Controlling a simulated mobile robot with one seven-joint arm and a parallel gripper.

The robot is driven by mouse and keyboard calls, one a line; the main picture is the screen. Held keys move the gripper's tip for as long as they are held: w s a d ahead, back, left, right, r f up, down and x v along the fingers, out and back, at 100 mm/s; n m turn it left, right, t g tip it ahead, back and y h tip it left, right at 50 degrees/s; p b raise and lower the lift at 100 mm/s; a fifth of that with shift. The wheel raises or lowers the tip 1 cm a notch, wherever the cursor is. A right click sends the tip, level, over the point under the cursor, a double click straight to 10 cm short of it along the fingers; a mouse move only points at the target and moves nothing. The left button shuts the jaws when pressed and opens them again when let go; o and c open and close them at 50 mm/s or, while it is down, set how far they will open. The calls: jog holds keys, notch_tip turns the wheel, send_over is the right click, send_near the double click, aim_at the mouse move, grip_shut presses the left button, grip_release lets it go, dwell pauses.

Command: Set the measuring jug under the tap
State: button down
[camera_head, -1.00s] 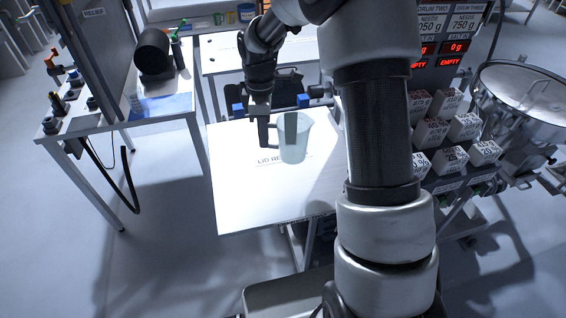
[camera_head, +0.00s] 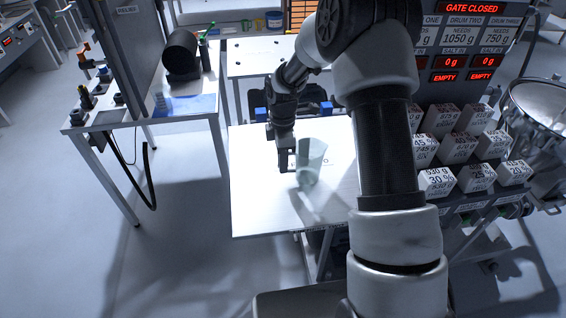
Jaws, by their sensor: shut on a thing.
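The measuring jug (camera_head: 313,165) is pale, clear and slightly tilted over the white table (camera_head: 262,215). My gripper (camera_head: 287,160) is at its left side, shut on it, apparently at the handle; the fingers hide the exact grip. A shadow falls on the table below the jug, and the jug seems to be held a little above the top. Small fittings with an orange part (camera_head: 84,48) stand on the left bench, and a green fitting (camera_head: 203,42) is beside a black drum (camera_head: 181,54). I cannot tell which is the tap.
The left bench (camera_head: 190,114) carries the black drum and a blue sheet; a black hose (camera_head: 151,180) hangs from its front. Several labelled white blocks (camera_head: 458,147) stand on the rack at right, under displays. A round metal vessel (camera_head: 545,105) is far right. Open floor lies front left.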

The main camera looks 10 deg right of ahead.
jog(key=shift+f, duration=0.15)
jog(key=shift+f, duration=0.1)
jog(key=c, duration=1.8)
grip_release()
jog(key=shift+c, duration=0.2)
